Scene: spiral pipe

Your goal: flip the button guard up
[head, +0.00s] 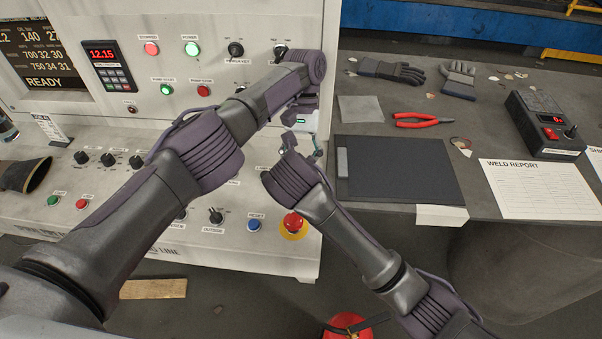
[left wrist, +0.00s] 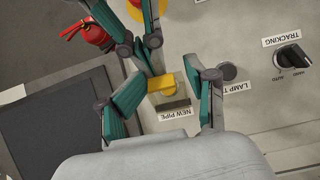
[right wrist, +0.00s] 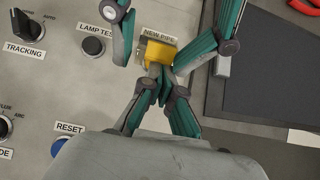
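The yellow button guard (left wrist: 167,83) sits on the panel by the NEW PIPE label, with a dark strip on its label side. It also shows in the right wrist view (right wrist: 158,53). No button is visible under it. My left gripper (left wrist: 168,72) is open, its fingers spread on either side of the guard, one angled close to it. My right gripper (right wrist: 160,76) has its fingertips together at the guard's edge opposite the label. Whether they touch it I cannot tell. In the head view my arms hide the guard.
The LAMP TEST button (right wrist: 93,46) and TRACKING knob (right wrist: 25,25) are beside the guard. The red emergency button (head: 293,223) and blue RESET button (head: 254,225) are lower on the panel. A dark mat (head: 400,170) lies on the right-hand table.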

